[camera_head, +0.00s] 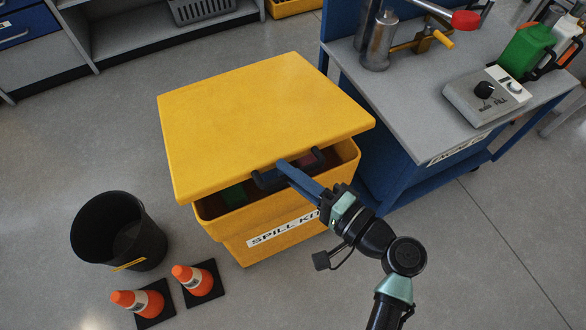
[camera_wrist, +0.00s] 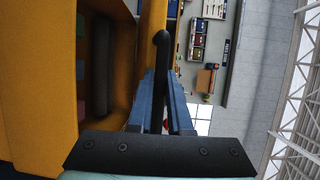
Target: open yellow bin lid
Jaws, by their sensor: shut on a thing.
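The yellow bin (camera_head: 275,235), marked as a spill kit, stands on the floor. Its yellow lid (camera_head: 260,115) is tilted up at the front edge, with a gap over the bin's rim. Colored contents show dimly inside. A black handle (camera_head: 268,181) is on the lid's front edge. My gripper (camera_head: 285,168) reaches in from the lower right, with its blue fingers at the handle. In the wrist view the fingers (camera_wrist: 163,100) are shut on the black handle (camera_wrist: 163,55), with the bin's open inside to their left. The lid's hinge side is hidden.
A black bucket (camera_head: 118,235) and two orange cones (camera_head: 192,277) (camera_head: 140,302) stand left of the bin. A blue workbench (camera_head: 420,100) with a grey top, a metal canister (camera_head: 378,42) and a grey control box (camera_head: 487,95) is close on the right. The floor in front right is clear.

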